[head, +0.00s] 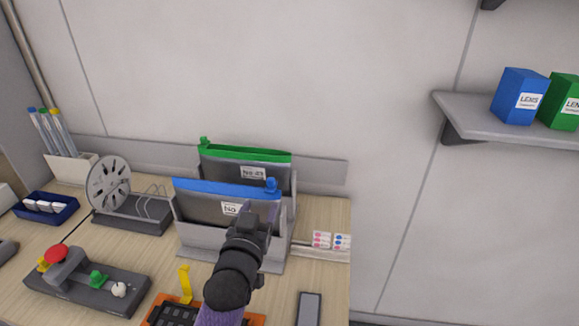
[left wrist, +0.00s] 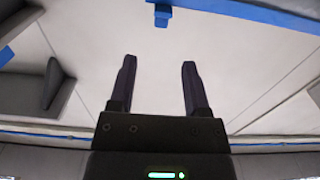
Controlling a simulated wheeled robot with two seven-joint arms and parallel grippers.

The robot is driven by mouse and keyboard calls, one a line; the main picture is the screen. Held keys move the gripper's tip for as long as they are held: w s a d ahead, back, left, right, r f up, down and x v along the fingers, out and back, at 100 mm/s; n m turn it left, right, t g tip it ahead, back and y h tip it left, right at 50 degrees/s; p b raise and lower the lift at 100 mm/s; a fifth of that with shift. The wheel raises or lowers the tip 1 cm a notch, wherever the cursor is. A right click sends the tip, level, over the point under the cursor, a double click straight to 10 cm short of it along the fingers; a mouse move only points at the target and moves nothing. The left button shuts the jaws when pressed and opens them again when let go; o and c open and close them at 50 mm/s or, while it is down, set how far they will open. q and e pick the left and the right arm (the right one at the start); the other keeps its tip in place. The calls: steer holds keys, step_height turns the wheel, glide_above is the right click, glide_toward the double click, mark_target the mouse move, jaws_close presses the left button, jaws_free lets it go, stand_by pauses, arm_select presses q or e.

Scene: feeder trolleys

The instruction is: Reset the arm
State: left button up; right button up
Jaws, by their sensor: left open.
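My left arm comes up from the bottom of the head view, and its gripper (head: 258,210) is in front of the blue-topped pouch (head: 195,205), covering part of its label. In the left wrist view the gripper (left wrist: 160,68) has its two dark fingers apart with nothing between them. A blue tab (left wrist: 162,16) and a blue strip show beyond the fingertips there. A green-topped pouch (head: 220,166) stands behind the blue-topped one. Both stand upright in a grey holder (head: 200,238). My right gripper is in neither view.
A reel on a stand (head: 109,185), a blue tray (head: 46,208) and a control box with a red button (head: 88,284) are at left. An orange-edged device (head: 170,312) lies near my arm. A wall shelf (head: 480,120) holds blue and green boxes.

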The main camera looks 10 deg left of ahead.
arm_select(q)
steer(key=s+d+f+m+g, duration=0.1)
steer(key=s+f+g, duration=0.35)
steer(key=s, duration=0.45)
steer(key=s+f+m+g+h, duration=0.1)
steer(key=s+f+g, duration=0.35)
steer(key=s, duration=0.55)
steer(key=s+d+f+m+g, duration=0.1)
steer(key=s+f+g, duration=0.2)
steer(key=s+g, duration=0.45)
steer(key=s+f+b, duration=0.3)
steer(key=f+b, duration=0.1)
steer(key=f, duration=1.8)
steer(key=s+a+f+b, duration=0.3)
steer(key=s+f, duration=1.1)
steer(key=shift+s+f+g, duration=0.15)
steer(key=shift+f+g, duration=0.2)
steer(key=shift+g, duration=0.1)
steer(key=shift+a, duration=0.15)
